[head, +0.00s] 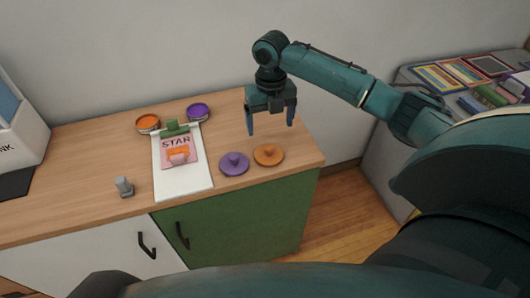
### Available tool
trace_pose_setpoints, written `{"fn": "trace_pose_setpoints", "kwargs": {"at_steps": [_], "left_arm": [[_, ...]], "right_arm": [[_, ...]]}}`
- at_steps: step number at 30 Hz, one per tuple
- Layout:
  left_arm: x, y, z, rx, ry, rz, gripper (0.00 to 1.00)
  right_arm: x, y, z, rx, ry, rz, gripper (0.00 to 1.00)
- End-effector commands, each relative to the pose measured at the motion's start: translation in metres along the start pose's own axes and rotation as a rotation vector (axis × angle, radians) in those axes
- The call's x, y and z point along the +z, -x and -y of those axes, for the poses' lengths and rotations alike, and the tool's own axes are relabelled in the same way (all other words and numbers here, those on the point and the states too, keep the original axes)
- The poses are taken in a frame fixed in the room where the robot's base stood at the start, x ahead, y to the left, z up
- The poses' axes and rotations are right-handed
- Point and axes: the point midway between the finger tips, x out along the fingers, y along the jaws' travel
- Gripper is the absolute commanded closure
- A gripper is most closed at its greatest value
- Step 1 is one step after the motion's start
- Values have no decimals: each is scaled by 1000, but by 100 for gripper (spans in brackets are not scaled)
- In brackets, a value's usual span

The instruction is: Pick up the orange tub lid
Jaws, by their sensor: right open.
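The orange tub lid (268,155) is a round disc with a small knob, lying flat on the wooden cabinet top near its right end. A similar purple lid (234,164) lies just left of it. An open orange tub (148,123) and an open purple tub (198,112) stand farther back to the left. My right gripper (270,127) points down above the counter, behind and over the orange lid, with its fingers apart and nothing between them. It is clear of the lid. My left gripper does not show.
A white clipboard (183,184) with a pink STAR card and an orange-handled stamp lies left of the lids. A small grey object (124,187) stands farther left. A white bin (18,128) is at the far left. A grey surface with books (465,75) is at right.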

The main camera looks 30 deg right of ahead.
Motion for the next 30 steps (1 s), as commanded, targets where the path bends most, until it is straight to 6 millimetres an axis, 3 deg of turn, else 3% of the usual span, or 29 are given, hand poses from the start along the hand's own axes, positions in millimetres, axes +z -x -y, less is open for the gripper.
{"fn": "trace_pose_setpoints", "kwargs": {"at_steps": [4,13,21,30], "left_arm": [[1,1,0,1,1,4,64],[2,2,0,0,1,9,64],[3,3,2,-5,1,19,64],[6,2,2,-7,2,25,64]], "right_arm": [[-1,-28,-1,0,-2,-2,16],[-1,-53,-2,1,-1,0,16],[-3,-91,-4,1,-3,1,16],[-3,-96,-3,0,-2,4,16]]}}
